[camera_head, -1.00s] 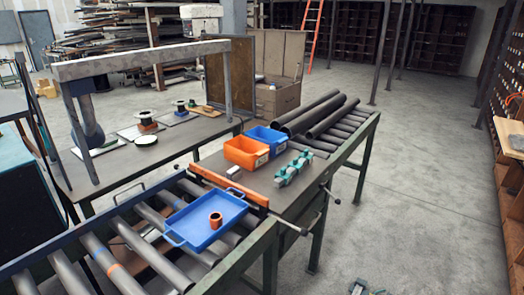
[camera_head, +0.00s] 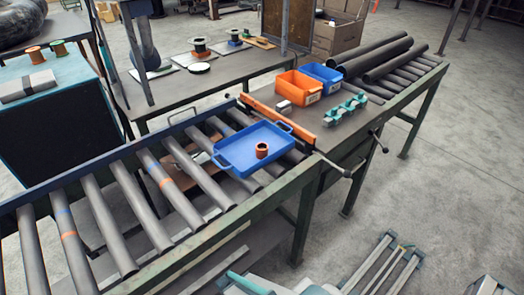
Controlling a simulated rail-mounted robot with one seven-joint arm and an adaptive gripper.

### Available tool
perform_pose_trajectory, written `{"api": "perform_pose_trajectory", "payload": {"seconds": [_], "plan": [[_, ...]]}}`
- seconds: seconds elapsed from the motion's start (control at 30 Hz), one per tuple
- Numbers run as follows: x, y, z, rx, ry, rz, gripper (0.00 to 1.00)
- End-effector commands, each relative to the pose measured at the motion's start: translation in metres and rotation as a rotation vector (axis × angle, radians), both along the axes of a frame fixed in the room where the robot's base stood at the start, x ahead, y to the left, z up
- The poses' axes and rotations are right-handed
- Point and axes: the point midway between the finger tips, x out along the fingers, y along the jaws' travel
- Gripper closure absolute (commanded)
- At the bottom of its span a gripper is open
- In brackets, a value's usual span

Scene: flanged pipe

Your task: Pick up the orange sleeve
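The orange sleeve (camera_head: 262,151) is a small, short ring with a dark opening at its top. It stands upright in a shallow blue tray (camera_head: 236,163), toward the tray's right side. The tray has a handle at each end and rests on the conveyor's rollers, close to the orange bar. Nothing is touching the sleeve, and its whole near side is visible. I cannot make out my gripper in this view.
An orange bar (camera_head: 280,124) separates the rollers from a tabletop with an orange bin (camera_head: 298,87), a blue bin (camera_head: 323,77) and a teal fixture (camera_head: 346,109). Dark pipes (camera_head: 378,57) lie behind. Grey-green frame parts (camera_head: 388,262) show at the bottom. Space above the tray is clear.

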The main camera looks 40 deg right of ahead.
Motion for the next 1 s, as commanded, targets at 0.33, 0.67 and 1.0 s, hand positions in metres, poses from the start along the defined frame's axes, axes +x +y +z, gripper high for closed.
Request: {"api": "perform_pose_trajectory", "payload": {"seconds": [0.33,0.67,1.0], "plan": [[0.0000,0.0000,0.0000,0.000,0.000,0.000,1.00],[0.0000,0.0000,0.0000,0.000,0.000,0.000,0.70],[0.0000,0.0000,0.0000,0.000,0.000,0.000,0.24]]}}
